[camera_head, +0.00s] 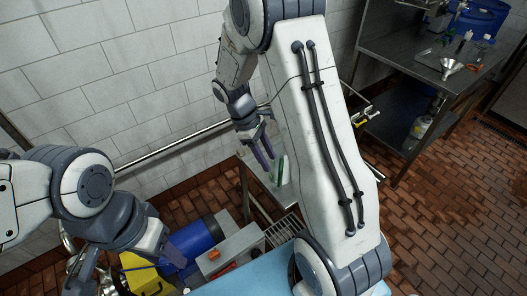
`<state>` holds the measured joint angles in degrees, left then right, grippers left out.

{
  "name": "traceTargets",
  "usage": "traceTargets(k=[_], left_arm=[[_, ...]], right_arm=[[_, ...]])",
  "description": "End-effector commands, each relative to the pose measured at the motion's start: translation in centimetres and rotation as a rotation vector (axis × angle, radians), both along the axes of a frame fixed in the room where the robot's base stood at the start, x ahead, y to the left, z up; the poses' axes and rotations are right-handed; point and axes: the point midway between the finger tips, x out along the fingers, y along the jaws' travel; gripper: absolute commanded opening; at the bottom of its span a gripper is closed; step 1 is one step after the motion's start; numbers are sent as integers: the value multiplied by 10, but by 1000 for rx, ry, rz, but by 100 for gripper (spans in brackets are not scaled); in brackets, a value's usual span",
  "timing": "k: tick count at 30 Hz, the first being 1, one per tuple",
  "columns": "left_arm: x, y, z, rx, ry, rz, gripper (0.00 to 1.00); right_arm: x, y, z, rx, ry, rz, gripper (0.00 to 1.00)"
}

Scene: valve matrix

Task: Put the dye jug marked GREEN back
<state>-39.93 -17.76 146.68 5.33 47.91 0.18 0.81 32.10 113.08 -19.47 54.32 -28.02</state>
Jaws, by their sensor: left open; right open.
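A small white item with a green stripe (281,172) stands on a grey metal surface (257,168) by the wall. It could be the GREEN dye jug, but no lettering is readable and my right arm partly hides it. My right gripper (264,157) is open, pointing down just left of the green-striped item, with a small gap between them in the picture. Nothing shows between its fingers. My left gripper (125,262) is low at the left, over a yellow object (140,274). It is open, and I see nothing held in it.
A blue cylinder (192,240) and a grey box (232,245) with an orange item lie low in the middle. A light blue surface (240,282) is in front. A metal shelf unit (400,52) at right holds a funnel (451,67) and bottles. The brick floor (455,200) at right is clear.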

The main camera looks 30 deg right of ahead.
Motion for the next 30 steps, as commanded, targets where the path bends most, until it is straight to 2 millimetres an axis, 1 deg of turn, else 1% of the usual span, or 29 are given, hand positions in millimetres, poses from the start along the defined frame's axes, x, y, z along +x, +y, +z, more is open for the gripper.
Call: traceTargets(k=[1, 3, 8, 11, 12, 14, 15, 17, 18, 20, 21, 24, 25, 27, 30], left_arm=[[0, 0, -4, 0, 0, 0, 50], [0, 0, -6, 0, 0, 0, 50], [0, 0, -8, 0, 0, -1, 50], [0, 0, -8, 0, 0, -1, 50], [0, 0, -8, 0, 0, -1, 50], [0, 0, -8, 0, 0, -1, 50], [0, 0, -8, 0, 0, -1, 50], [0, 0, -8, 0, 0, -1, 50], [0, 0, -8, 0, 0, -1, 50], [0, 0, -8, 0, 0, -1, 50], [0, 0, -8, 0, 0, -1, 50], [0, 0, -8, 0, 0, -1, 50], [0, 0, -8, 0, 0, -1, 50], [0, 0, -8, 0, 0, -1, 50], [0, 0, -8, 0, 0, -1, 50]], right_arm=[[4, 3, 7, 1, -6, -1, 45], [6, 5, 17, 0, -4, 0, 45], [9, 12, 31, 2, -5, 1, 45], [3, 33, 44, 14, -37, 4, 45], [-3, 49, 51, 24, -63, 5, 45], [-17, 77, 63, 49, -109, 4, 45], [-31, 97, 71, 71, -141, 1, 45], [-55, 127, 82, 109, -190, -7, 45], [-73, 144, 88, 139, -219, -15, 45], [-100, 165, 95, 185, -253, -30, 45], [-118, 176, 98, 214, -271, -41, 45], [-155, 193, 102, 280, -300, -65, 45], [-164, 196, 102, 296, -306, -71, 45], [-180, 201, 103, 324, -313, -85, 45], [-191, 203, 102, 347, -317, -98, 45]])
